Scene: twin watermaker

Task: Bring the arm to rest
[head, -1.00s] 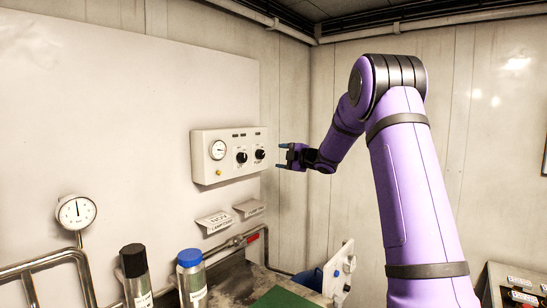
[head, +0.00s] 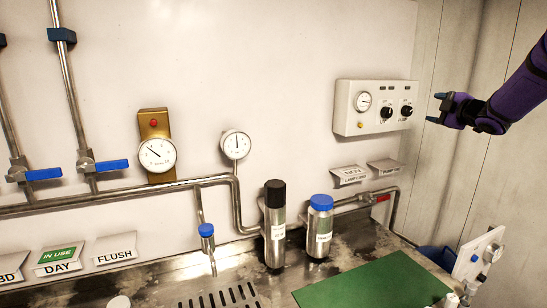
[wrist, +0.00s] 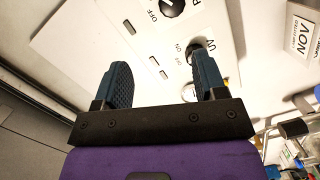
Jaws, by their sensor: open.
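My gripper (head: 438,109) is at the right in the head view, on the end of my purple arm. It is held in the air just right of the white control box (head: 375,107) on the wall. In the wrist view my gripper (wrist: 161,85) shows two dark teal fingers spread apart with nothing between them. The control box's panel (wrist: 125,50) lies beyond the fingers, with a black knob (wrist: 171,5) at the top and another knob partly hidden behind the right finger. The fingers look apart from the box in the head view.
A steel counter (head: 150,285) holds a black-capped bottle (head: 275,240), a blue-capped bottle (head: 319,230) and a green mat (head: 375,284). Pipes with blue valve handles (head: 112,165) and gauges (head: 157,155) line the left wall. A white panel piece (head: 478,252) stands at the right.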

